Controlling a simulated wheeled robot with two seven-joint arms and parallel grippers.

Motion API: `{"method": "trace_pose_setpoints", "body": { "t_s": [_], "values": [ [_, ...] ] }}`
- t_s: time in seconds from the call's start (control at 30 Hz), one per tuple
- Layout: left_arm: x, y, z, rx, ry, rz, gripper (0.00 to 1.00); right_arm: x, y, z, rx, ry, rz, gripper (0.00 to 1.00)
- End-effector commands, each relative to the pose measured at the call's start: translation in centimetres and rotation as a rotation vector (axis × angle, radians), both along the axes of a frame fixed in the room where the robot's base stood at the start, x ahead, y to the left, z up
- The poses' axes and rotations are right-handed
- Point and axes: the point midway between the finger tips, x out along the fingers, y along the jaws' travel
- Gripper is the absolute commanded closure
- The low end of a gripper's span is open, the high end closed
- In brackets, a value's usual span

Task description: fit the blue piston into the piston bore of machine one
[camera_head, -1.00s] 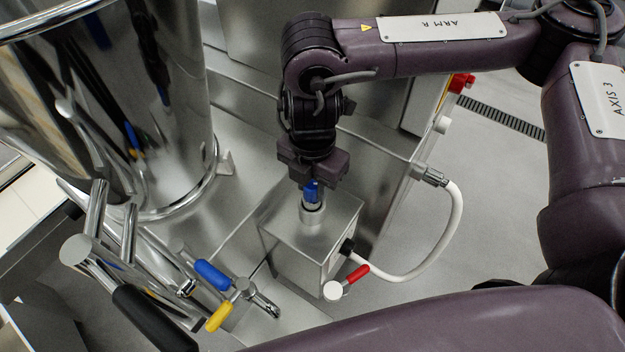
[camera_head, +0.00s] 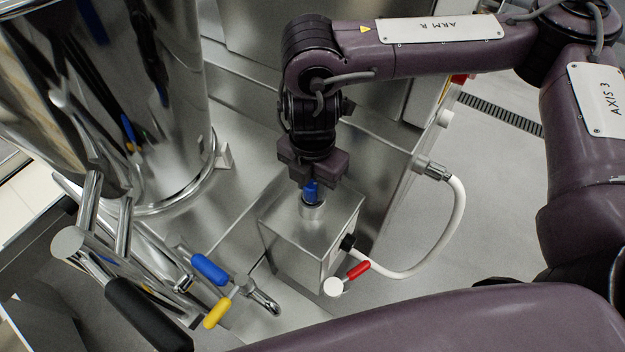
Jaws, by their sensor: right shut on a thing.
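The blue piston (camera_head: 311,191) stands upright at the mouth of the piston bore (camera_head: 312,210), a short metal collar on top of the steel box of machine one (camera_head: 303,234). Its lower part is hidden in or behind the collar; I cannot tell how deep it sits. My right gripper (camera_head: 312,180) points down from above and is shut on the top of the blue piston, just over the collar. My left gripper is not in view.
A large polished steel cylinder (camera_head: 150,110) stands at the left. Blue (camera_head: 209,269), yellow (camera_head: 217,313) and red (camera_head: 357,270) handles sit low around the box. A white hose (camera_head: 461,220) loops at its right. Open floor lies beyond.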

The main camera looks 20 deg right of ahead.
Motion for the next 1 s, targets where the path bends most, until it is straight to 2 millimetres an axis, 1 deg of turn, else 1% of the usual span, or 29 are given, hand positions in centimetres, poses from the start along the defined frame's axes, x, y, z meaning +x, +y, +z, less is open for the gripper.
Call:
{"method": "trace_pose_setpoints", "body": {
  "t_s": [0.97,1.0],
  "values": [
    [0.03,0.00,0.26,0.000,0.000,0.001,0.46,-0.17,-0.02,-0.41,-0.001,0.005,0.001,0.95],
    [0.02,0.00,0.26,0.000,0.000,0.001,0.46,-0.17,-0.02,-0.42,-0.001,0.005,0.001,0.68]
  ]
}}
